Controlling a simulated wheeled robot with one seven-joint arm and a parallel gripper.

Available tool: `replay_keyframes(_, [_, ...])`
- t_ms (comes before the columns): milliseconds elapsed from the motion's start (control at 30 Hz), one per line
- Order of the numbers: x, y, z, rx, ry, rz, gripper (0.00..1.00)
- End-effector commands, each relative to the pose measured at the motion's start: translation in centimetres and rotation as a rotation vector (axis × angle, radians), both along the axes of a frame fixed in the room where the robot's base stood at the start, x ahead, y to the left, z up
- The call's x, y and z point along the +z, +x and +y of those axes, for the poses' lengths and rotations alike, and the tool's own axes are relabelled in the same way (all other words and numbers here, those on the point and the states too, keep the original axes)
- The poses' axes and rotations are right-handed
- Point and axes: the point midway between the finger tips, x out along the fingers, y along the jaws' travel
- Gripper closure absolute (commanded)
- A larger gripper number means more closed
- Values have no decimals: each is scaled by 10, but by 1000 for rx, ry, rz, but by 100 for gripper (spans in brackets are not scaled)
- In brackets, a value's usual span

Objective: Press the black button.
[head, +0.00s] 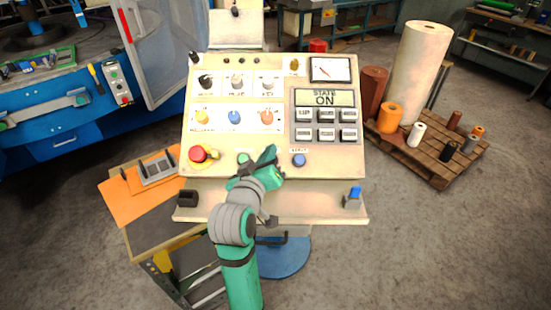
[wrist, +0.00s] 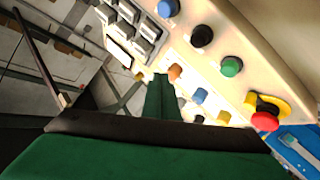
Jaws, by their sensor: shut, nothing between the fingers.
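The black button (wrist: 201,36) shows in the wrist view on the sloped cream control panel (head: 225,172), between a green button (wrist: 231,66) and a blue button (wrist: 167,8). In the head view my gripper (head: 268,154) covers the spot between the green button (head: 243,158) and the blue button (head: 300,160), so the black button is hidden there. My gripper is shut and empty, over the panel's lower row. In the wrist view its fingers (wrist: 161,92) show apart from the black button in the picture. I cannot tell the exact gap to the panel.
A red mushroom button (head: 198,155) with a yellow collar sits at the row's left end. Above are orange, blue and yellow knobs, a keypad (head: 326,125) and a display reading "STATE ON" (head: 325,97). A ledge (head: 290,205) runs below the panel.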

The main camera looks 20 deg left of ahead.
Motion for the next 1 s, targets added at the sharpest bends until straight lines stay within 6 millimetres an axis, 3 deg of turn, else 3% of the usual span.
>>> replay_keyframes(267, [-6,2,5,6,0,2,100])
replay_keyframes(733, [-53,35,5,-8,-2,3,100])
replay_keyframes(1000, [-69,47,10,-5,0,0,100])
